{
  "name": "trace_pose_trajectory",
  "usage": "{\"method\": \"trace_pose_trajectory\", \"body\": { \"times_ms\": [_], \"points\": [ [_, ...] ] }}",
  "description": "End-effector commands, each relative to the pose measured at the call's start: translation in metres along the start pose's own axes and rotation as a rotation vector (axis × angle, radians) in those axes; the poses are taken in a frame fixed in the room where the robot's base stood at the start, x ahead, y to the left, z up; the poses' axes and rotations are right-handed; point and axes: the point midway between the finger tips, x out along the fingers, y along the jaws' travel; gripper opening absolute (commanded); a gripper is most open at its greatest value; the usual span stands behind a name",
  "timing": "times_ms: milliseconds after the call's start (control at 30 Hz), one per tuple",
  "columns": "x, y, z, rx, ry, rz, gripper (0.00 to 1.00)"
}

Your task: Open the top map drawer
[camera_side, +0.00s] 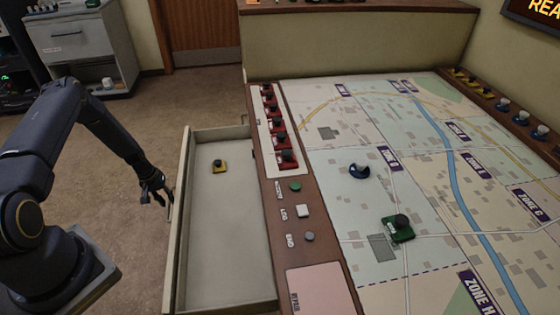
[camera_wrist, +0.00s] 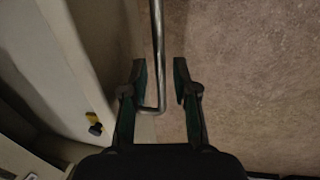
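The top map drawer (camera_side: 178,240) stands pulled out from the left side of the console in the side view. Its pale interior is bare except for a yellow piece with a dark knob (camera_side: 219,167), which also shows in the wrist view (camera_wrist: 94,118). My gripper (camera_side: 163,193) is at the outer face of the drawer front. In the wrist view my gripper (camera_wrist: 160,78) has its two fingers apart. The drawer's metal bar handle (camera_wrist: 157,50) runs between the fingers, with visible gaps on both sides. Most of the handle is hidden in the side view.
The console top holds a map (camera_side: 350,220) with a blue piece (camera_side: 359,171) and a green piece (camera_side: 398,228). Several red pieces (camera_side: 278,133) line its left strip. A grey cabinet (camera_side: 75,50) stands behind. Open floor (camera_side: 150,120) lies left of the drawer.

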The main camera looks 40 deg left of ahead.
Motion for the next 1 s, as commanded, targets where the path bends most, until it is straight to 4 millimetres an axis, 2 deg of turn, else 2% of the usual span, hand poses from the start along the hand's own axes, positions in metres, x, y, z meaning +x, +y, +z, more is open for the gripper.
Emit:
{"method": "trace_pose_trajectory", "body": {
  "times_ms": [300,433,567,800,1000],
  "points": [
    [0.000,0.001,0.000,0.000,0.000,0.001,0.37],
    [-0.008,0.001,-0.001,0.000,0.001,0.001,0.37],
    [-0.031,0.001,-0.001,0.000,0.002,0.001,0.37],
    [-0.085,0.001,-0.001,-0.001,0.003,0.001,0.37],
    [-0.114,0.000,0.000,-0.001,0.001,0.001,0.37]
  ]
}}
